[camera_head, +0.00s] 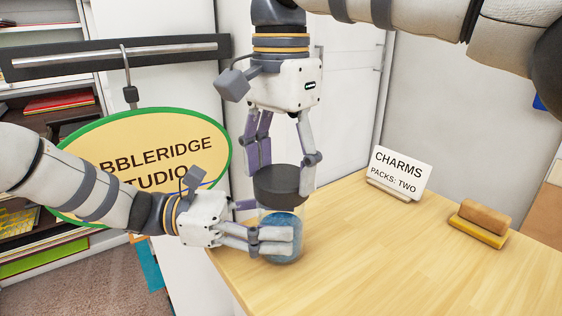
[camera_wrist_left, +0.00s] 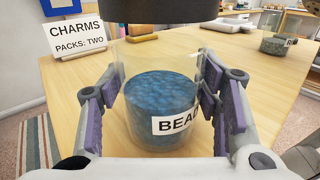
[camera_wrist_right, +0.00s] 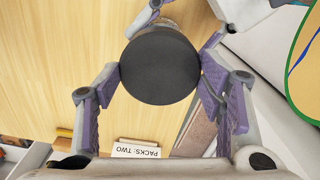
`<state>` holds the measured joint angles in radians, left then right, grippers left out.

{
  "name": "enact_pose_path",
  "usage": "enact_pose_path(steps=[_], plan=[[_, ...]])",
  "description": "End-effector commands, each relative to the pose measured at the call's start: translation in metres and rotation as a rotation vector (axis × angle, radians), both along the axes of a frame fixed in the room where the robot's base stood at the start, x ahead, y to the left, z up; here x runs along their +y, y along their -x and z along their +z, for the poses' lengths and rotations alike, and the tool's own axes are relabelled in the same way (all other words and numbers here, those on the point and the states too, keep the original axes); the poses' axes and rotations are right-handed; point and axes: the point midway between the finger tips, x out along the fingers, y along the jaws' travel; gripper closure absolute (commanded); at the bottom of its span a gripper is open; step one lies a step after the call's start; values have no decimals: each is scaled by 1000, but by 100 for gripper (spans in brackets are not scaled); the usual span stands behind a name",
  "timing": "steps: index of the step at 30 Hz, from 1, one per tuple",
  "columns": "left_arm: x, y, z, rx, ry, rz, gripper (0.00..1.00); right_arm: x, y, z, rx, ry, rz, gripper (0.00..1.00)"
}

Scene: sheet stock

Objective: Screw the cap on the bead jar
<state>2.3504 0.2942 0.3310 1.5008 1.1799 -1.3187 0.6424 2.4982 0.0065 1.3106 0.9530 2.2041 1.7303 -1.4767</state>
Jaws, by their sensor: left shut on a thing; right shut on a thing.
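The bead jar (camera_head: 284,246) is a clear jar filled partway with blue beads. It stands upright on the wooden table near its left edge. In the left wrist view the jar (camera_wrist_left: 160,100) carries a white label. My left gripper (camera_head: 272,238) is shut around the jar's body from the side. My right gripper (camera_head: 283,165) points down from above and is shut on the cap's sides. The cap fills the middle of the right wrist view (camera_wrist_right: 160,65).
A white card reading "CHARMS PACKS: TWO" (camera_head: 399,174) and a brown block on a yellow base (camera_head: 479,222) stand on the table (camera_head: 390,265) to the right. An oval studio sign (camera_head: 100,150) hangs at the left, behind my left arm. The table's front middle is clear.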

Motion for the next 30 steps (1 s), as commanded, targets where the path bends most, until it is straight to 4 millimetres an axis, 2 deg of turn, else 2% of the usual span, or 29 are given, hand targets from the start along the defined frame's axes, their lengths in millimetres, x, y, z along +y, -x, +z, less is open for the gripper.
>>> enact_pose_path(steps=[7,30], plan=[[0,0,0,0,0,0,93,0,0,-14,1,-1,2,49],[0,0,0,0,0,0,93,0,0,-20,1,1,1,49]])
